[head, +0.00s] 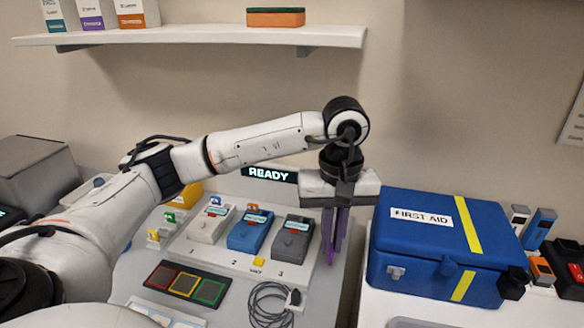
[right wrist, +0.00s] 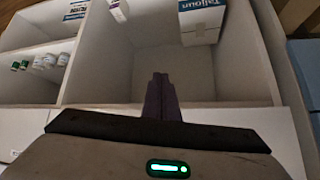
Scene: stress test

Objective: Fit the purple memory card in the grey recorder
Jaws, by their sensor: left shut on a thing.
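The grey recorder (head: 292,239) is the dark one at the right of a row of three, by the number 3 on a pale board. My left gripper (head: 333,257) points down in the head view, to the right of the grey recorder and left of the blue box. It is shut on a thin purple piece, which I take for the purple memory card; the purple fingers largely hide it and its outline is unclear. My right gripper (right wrist: 160,82) shows in the right wrist view, its fingers together and empty, above a white compartmented unit.
A white recorder (head: 208,228) and a blue recorder (head: 248,235) stand left of the grey one. A coiled cable (head: 268,305) lies in front. The blue first aid box (head: 425,260) blocks the right. A READY display (head: 270,175) is behind. White compartments (right wrist: 225,75) hold boxes.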

